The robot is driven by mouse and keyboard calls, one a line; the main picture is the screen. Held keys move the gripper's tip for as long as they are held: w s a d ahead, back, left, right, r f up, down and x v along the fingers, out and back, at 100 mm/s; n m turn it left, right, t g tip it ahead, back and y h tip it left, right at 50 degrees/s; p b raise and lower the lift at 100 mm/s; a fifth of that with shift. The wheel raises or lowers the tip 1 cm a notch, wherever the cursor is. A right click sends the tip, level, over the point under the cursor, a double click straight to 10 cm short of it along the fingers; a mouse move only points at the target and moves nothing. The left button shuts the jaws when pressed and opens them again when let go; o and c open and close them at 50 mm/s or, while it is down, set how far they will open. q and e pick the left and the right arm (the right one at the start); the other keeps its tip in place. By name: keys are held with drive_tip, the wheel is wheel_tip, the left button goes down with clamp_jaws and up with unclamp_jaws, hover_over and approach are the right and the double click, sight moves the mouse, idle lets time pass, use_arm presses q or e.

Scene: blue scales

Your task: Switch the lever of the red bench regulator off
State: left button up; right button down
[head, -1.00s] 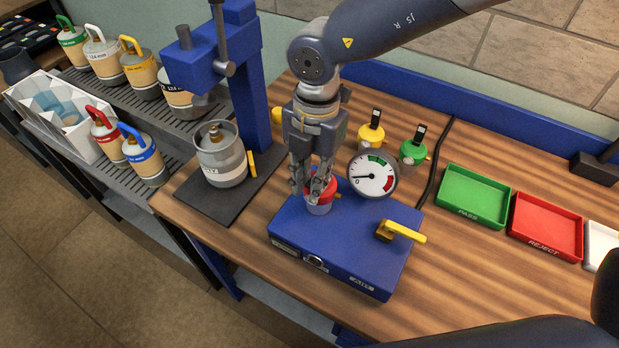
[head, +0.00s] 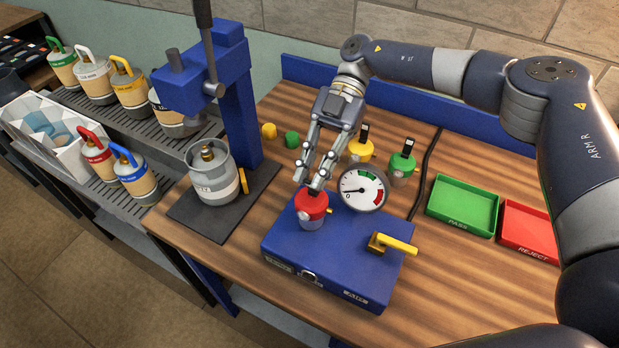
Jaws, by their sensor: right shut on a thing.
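The red bench regulator (head: 311,206) stands upright on the blue test box (head: 335,265), beside a round pressure gauge (head: 363,190) whose needle points left, close to the 0. My right gripper (head: 309,187) reaches down at a slant from behind. Its fingers are shut at the top of the red regulator. They cover the lever there, so I cannot see the lever's position. My left gripper is not in view.
A yellow handle (head: 398,245) sticks out at the box's right. Yellow (head: 361,150) and green (head: 402,164) regulators stand behind the gauge. A blue press (head: 236,90) with a grey canister (head: 211,175) stands left. Green (head: 462,207) and red (head: 528,232) trays lie right.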

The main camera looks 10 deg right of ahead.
drive_tip(key=shift+w+d+f+g+y+b, duration=0.1)
drive_tip(key=shift+w+d+g+y+b, duration=0.1)
drive_tip(key=shift+w+g+y+b, duration=0.25)
drive_tip(key=shift+w+d+f+g+y+b, duration=0.15)
drive_tip(key=shift+g+y+b, duration=0.1)
drive_tip(key=shift+g+b, duration=0.4)
drive_tip(key=shift+w+d+r+b, duration=0.1)
drive_tip(key=shift+d+r+b, duration=0.05)
drive_tip(key=shift+b, duration=0.35)
drive_tip(key=shift+g, duration=0.3)
drive_tip(key=c, duration=1.5)
unclamp_jaws()
drive_tip(key=shift+r, duration=0.1)
